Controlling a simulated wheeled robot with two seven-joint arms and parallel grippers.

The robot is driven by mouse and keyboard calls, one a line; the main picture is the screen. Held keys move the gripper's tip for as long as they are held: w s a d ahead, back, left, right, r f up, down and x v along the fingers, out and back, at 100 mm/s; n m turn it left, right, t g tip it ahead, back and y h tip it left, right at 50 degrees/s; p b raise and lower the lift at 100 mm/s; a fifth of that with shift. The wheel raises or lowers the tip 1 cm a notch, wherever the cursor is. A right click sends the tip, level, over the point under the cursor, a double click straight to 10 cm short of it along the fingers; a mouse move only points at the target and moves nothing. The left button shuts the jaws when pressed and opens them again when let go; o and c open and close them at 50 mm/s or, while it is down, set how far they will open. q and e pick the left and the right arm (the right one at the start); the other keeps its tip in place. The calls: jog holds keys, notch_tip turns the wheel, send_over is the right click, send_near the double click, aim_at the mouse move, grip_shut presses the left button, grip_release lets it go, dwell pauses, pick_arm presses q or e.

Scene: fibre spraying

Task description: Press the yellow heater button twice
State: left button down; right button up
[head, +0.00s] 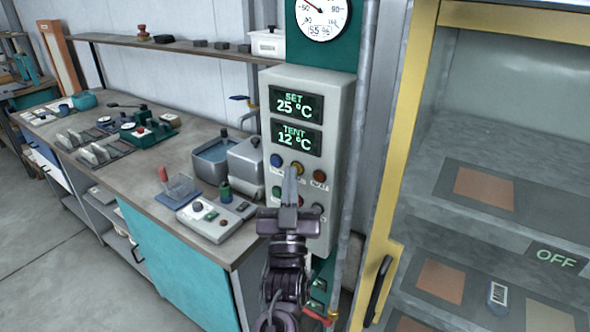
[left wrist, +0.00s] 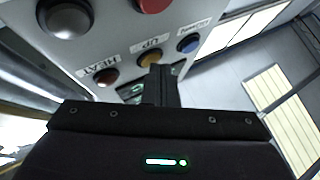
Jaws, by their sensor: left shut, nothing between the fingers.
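The yellow button (head: 297,167) is in the upper button row of a pale control box (head: 342,110), between a blue button (head: 276,160) and a dark red button (head: 319,175). In the left wrist view the yellow button (left wrist: 149,59) has the label UP, and the dark red one (left wrist: 106,77) has HEAT. My left gripper (head: 290,174) is shut and empty, pointing up at the box. Its tips are at the yellow button and overlap its edge in both views; I cannot tell whether they touch. The displays read SET 25 °C and TENT 12 °C. My right gripper is out of view.
A grey button (head: 317,208) and a green button (head: 277,191) are in the lower row. A workbench (head: 150,205) with instruments stands at left. A yellow-framed cabinet (head: 397,170) with shelves and an OFF display (head: 556,256) stands close at right.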

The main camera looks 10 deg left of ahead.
pick_arm(q)
jog(key=shift+s, duration=0.1)
jog(key=shift+s+a, duration=0.3)
jog(key=shift+s, duration=0.4)
jog(key=shift+p, duration=0.3)
jog(key=shift+s+a+p, duration=0.15)
jog(key=shift+s+a, duration=0.15)
jog(key=shift+s, duration=0.5)
jog(key=shift+s+a+p, duration=0.15)
jog(key=shift+s+a, duration=0.1)
jog(key=shift+s, duration=0.5)
jog(key=shift+s+a+p, duration=0.15)
jog(key=shift+s+a, duration=0.15)
jog(key=shift+s, duration=0.5)
dwell(0.6)
jog(key=s, duration=0.1)
jog(key=s+a, duration=0.1)
jog(key=s, duration=0.1)
jog(key=shift+s+a+p, duration=0.15)
jog(key=shift+s+p, duration=0.15)
jog(key=shift+p, duration=0.05)
